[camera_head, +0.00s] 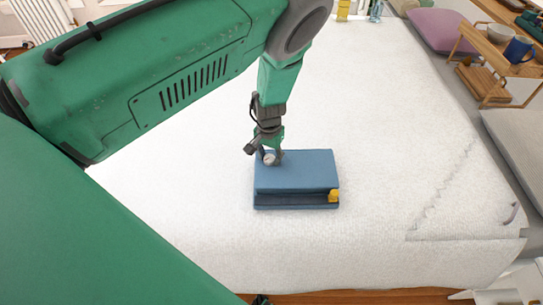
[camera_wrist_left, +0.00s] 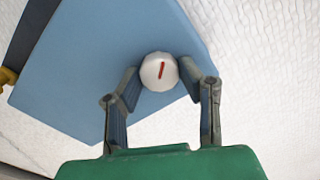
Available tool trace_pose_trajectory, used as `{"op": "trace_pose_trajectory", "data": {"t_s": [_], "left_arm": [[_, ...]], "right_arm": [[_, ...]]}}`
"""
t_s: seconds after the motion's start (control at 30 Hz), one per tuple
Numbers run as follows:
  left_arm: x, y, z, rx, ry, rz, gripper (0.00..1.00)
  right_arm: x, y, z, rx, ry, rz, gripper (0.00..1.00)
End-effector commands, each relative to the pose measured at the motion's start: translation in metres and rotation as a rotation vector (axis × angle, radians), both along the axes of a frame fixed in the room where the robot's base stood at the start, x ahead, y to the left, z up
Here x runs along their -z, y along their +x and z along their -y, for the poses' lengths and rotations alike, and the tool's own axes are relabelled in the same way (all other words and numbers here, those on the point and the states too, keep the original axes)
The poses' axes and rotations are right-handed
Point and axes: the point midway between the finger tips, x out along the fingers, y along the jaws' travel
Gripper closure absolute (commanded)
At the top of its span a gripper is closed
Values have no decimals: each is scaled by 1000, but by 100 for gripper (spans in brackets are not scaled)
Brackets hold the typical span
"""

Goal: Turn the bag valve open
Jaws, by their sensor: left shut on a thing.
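A blue bag (camera_head: 300,176) lies flat on the white bed, with a darker front side and a yellow piece (camera_head: 334,195) at its front right corner. A round white valve (camera_head: 269,159) with a red line sits near its upper left edge. In the left wrist view, the valve (camera_wrist_left: 159,71) lies between the fingertips of my left gripper (camera_wrist_left: 159,86), on the blue bag (camera_wrist_left: 100,50). My left gripper (camera_head: 269,152) is shut on the valve, coming down from above. In the wrist view the red line runs nearly along the hand's direction, slightly tilted. My right gripper is not clearly visible.
The white bed (camera_head: 390,130) around the bag is clear. A wooden tray stand with a bowl (camera_head: 500,33) and a blue mug (camera_head: 518,50) stands at the upper right, near a mauve cushion (camera_head: 445,30). Small bottles (camera_head: 343,10) stand at the far edge.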

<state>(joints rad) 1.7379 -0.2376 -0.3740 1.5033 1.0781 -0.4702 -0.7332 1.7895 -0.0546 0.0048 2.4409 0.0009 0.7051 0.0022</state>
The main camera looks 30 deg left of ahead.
Motion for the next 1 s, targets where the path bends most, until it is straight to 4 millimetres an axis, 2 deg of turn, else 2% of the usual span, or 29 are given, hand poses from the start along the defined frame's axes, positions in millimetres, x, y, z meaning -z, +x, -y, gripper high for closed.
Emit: {"op": "trace_pose_trajectory", "data": {"t_s": [0.17,0.47,0.5,0.53,0.87,1.0], "left_arm": [[1,0,1,-77,-1,0,96],[0,0,2,-86,-1,0,96],[0,0,2,-86,-1,0,57],[0,0,2,-85,-1,0,47],[-1,0,1,-86,-1,1,47],[-13,1,1,-87,-2,2,47]], "right_arm": [[5,0,0,0,0,0,60],[5,0,0,0,0,0,60],[5,0,0,0,0,0,60],[5,0,0,0,0,0,60],[3,-4,-2,1,-4,5,60],[1,-7,-4,-1,-6,7,60]]}}
